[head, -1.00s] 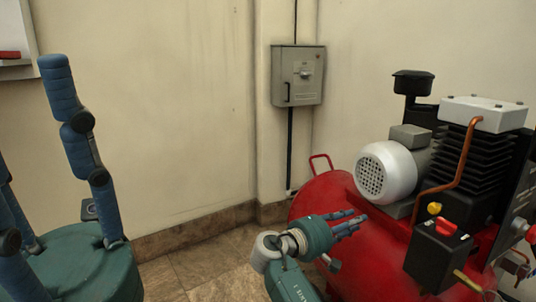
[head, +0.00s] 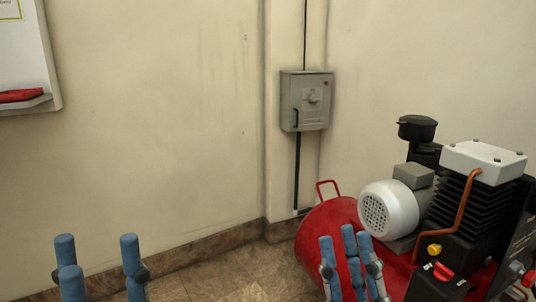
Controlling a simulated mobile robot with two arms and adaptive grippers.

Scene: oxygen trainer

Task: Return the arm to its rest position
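My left gripper (head: 98,262) shows at the bottom left of the head view. Its blue fingers point up, spread apart, with nothing between them. My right gripper (head: 346,255) shows at the bottom, right of the middle, in front of the red compressor tank (head: 318,232). Its blue fingers also point up, straight and a small distance apart, and hold nothing. The palms and arms of both are below the picture edge.
The compressor's silver motor (head: 391,208) and black finned pump (head: 470,205) stand at the right. A grey switch box (head: 305,101) hangs on the wall. A white panel (head: 27,62) with a red item on its ledge is at the upper left. Floor between the grippers looks clear.

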